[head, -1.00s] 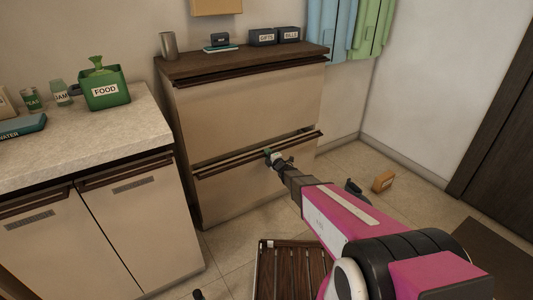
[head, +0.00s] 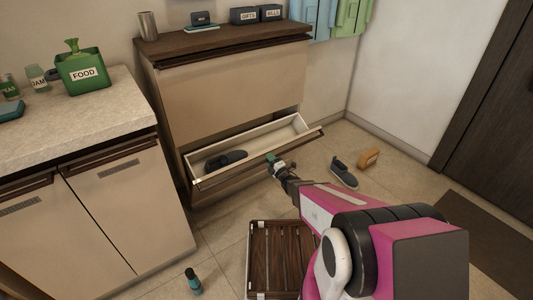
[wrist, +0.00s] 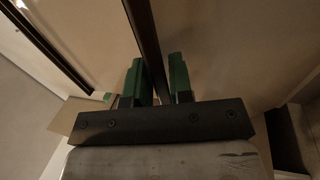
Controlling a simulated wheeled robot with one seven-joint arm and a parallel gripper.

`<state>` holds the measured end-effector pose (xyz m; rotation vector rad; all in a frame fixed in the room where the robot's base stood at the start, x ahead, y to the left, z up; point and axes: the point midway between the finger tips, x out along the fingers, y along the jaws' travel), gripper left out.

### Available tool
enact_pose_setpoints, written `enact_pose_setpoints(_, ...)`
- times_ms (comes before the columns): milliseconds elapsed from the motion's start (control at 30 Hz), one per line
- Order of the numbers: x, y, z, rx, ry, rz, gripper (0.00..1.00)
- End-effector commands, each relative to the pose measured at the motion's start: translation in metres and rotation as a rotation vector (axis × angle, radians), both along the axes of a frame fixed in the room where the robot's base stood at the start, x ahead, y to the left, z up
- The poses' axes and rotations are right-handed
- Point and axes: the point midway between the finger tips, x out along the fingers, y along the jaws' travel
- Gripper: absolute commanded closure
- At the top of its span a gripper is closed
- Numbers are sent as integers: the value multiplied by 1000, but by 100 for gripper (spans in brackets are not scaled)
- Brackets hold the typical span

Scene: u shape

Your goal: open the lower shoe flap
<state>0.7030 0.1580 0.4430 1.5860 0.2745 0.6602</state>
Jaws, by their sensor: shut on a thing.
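The lower shoe flap (head: 225,184) of the beige cabinet is tilted outward, showing a pale inside with a dark shoe (head: 226,160) lying in its left part. My gripper (head: 273,160) is at the dark handle bar (head: 300,139) along the flap's top edge. In the wrist view the green fingers (wrist: 158,80) stand on both sides of the dark bar (wrist: 146,35) and are shut on it. The upper flap (head: 230,85) is closed.
A slatted dark wood rack (head: 275,258) stands on the floor before the cabinet. A shoe (head: 344,173), an orange-brown block (head: 369,158) and a teal bottle (head: 193,281) are on the floor. A counter (head: 90,115) stands at the left.

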Motion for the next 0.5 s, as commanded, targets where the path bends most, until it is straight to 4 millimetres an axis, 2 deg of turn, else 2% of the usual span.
enact_pose_setpoints(200,-9,-6,-14,-1,0,-1,100)
enact_pose_setpoints(500,-13,-9,-20,0,-1,0,100)
